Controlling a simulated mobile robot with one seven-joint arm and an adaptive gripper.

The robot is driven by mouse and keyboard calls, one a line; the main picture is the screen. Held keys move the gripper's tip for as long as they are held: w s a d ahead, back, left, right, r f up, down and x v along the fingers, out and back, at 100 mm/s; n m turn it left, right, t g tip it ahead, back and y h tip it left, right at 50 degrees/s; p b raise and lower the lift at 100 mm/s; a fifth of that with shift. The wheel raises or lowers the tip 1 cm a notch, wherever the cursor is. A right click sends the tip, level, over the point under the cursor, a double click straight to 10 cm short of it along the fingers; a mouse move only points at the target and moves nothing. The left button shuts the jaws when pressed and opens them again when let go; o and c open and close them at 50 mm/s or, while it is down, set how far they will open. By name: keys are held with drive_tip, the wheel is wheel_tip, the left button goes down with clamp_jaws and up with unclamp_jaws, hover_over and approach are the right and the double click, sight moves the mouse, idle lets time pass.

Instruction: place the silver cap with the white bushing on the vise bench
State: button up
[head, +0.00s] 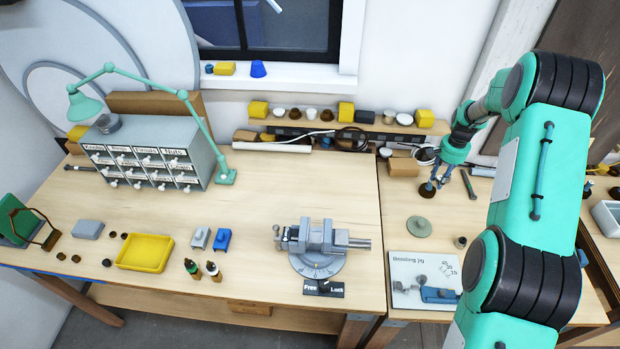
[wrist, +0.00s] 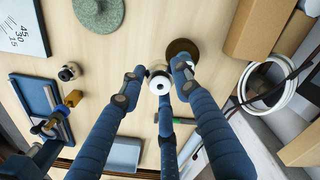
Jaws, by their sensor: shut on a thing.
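The silver cap with the white bushing (wrist: 160,84) is between the fingertips of my gripper (wrist: 158,78) in the wrist view, its white ring facing the camera. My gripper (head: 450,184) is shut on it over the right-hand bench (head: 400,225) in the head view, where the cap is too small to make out. I cannot tell whether the cap touches the bench top. The vise bench (head: 255,215) is the long wooden bench at left, with a grey vise (head: 318,238) on its round base near the front right.
A brown disc (wrist: 183,48) lies just beside the held cap. Another small cap (wrist: 69,72), a green disc (head: 418,227) and a white board (head: 424,272) are nearby. A yellow tray (head: 145,253) stands on the vise bench. Bare wood lies behind the vise.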

drive_tip(key=w+a+r+n, duration=0.15)
drive_tip(key=a+n, duration=0.25)
drive_tip(key=a, duration=2.4)
drive_tip(key=s+a+n+p, duration=0.15)
drive_tip(key=s+a, duration=0.25)
drive_tip(key=a, duration=0.9)
drive_tip(key=s+a+n, duration=0.3)
drive_tip(key=a, duration=0.9)
wheel_tip(320, 180, up, 3)
drive_tip(key=n+p, duration=0.2)
drive_tip(key=n, duration=0.6)
hover_over(179, 274)
drive_tip(key=shift+f, duration=3.15)
